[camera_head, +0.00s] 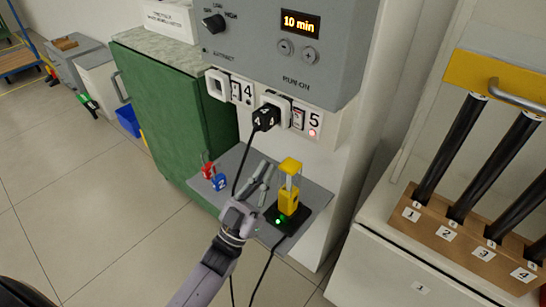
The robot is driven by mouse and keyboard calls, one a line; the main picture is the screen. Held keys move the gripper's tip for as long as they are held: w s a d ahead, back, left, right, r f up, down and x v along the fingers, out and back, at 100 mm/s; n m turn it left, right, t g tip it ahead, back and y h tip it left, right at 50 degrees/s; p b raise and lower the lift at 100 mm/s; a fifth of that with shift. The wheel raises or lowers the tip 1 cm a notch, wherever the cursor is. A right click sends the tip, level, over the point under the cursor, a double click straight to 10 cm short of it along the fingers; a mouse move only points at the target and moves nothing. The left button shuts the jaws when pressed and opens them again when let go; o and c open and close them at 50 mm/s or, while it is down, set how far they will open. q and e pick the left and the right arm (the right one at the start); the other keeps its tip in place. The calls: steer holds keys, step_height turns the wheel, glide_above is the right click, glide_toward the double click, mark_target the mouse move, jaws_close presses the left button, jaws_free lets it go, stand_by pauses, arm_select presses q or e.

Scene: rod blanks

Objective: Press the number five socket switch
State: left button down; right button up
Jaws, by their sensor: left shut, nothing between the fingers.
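The number five socket (276,98) is on the wall strip below the grey control box. Its switch (298,118) is a small rocker between the socket and the label 5, with red showing on it. A small red light (312,133) glows below the label. A black plug (265,118) with white marking sits at this socket, its cable hanging down. My left gripper (267,170) is shut and empty, below the socket strip and apart from the switch, beside the yellow device. My right gripper is not in view.
The number four socket (216,85) is left of socket five. A grey shelf (314,204) holds a yellow device (289,195) with a green light and small red and blue items (219,182). Numbered black rods (490,165) stand in a wooden rack at right. A green cabinet (180,110) stands left.

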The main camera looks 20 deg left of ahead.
arm_select(q)
steer(key=v, duration=0.4)
steer(key=shift+w+f, duration=0.2)
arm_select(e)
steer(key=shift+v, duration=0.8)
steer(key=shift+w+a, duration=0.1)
